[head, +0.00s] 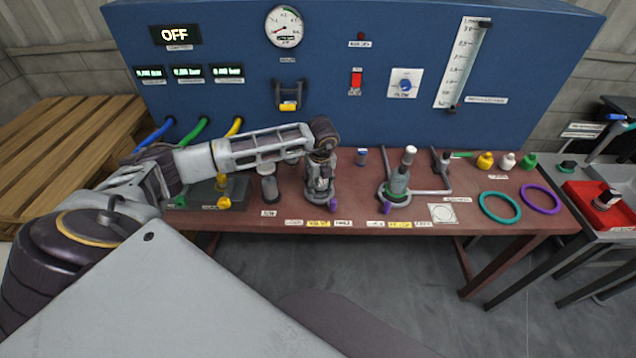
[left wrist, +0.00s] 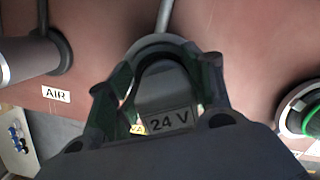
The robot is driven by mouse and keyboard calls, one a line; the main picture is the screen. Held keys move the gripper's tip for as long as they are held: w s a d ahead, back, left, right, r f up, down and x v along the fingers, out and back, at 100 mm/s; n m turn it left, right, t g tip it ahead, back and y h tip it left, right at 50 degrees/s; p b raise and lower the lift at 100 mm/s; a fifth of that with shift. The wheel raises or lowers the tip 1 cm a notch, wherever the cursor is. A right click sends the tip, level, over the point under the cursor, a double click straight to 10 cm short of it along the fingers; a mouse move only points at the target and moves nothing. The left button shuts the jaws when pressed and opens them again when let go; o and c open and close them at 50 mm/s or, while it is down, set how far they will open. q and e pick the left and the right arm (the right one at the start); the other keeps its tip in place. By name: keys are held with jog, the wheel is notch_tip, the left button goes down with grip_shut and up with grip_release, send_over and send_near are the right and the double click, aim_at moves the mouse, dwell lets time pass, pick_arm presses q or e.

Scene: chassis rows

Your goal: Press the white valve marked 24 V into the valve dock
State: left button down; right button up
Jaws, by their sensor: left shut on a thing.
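My left gripper (head: 322,184) reaches down over a round fixture (head: 313,196) near the middle of the bench. In the left wrist view the gripper's two fingers (left wrist: 160,78) are shut on the valve (left wrist: 172,104), whose label reads 24 V. The valve looks grey in the shade of the gripper. A grey rounded rim (left wrist: 160,42) shows just beyond it, probably the valve dock. The gripper hides the valve's lower end, so I cannot tell how far it sits in. My right gripper is not in view.
A grey cylinder (head: 268,186) stands left of the gripper, by the AIR label (left wrist: 56,95). Teal (head: 500,207) and purple (head: 541,198) rings lie further right. The blue panel (head: 330,90) rises behind the bench.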

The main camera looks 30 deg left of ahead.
aim_at(316, 191)
pick_arm(q)
jog(key=shift+s+d+f, duration=0.1)
jog(key=shift+s+f, duration=0.35)
jog(key=shift+f, duration=0.4)
jog(key=shift+s+f, duration=0.45)
jog(key=shift+f, duration=0.35)
jog(key=c, duration=0.9)
grip_release()
jog(key=shift+g, duration=0.3)
jog(key=o, duration=0.6)
jog(key=shift+w+a+f, duration=0.2)
jog(key=shift+w+f, duration=0.2)
jog(key=shift+w, duration=0.15)
jog(key=shift+c, duration=0.2)
jog(key=shift+s+r, duration=0.15)
jog(key=shift+s, duration=0.05)
jog(key=shift+r, duration=0.65)
jog(key=r, duration=0.3)
jog(key=d+r, duration=0.1)
jog(key=r, duration=0.7)
jog(key=shift+w+d+r, duration=0.1)
jog(key=shift+d+r, duration=0.1)
jog(key=shift+r, duration=0.05)
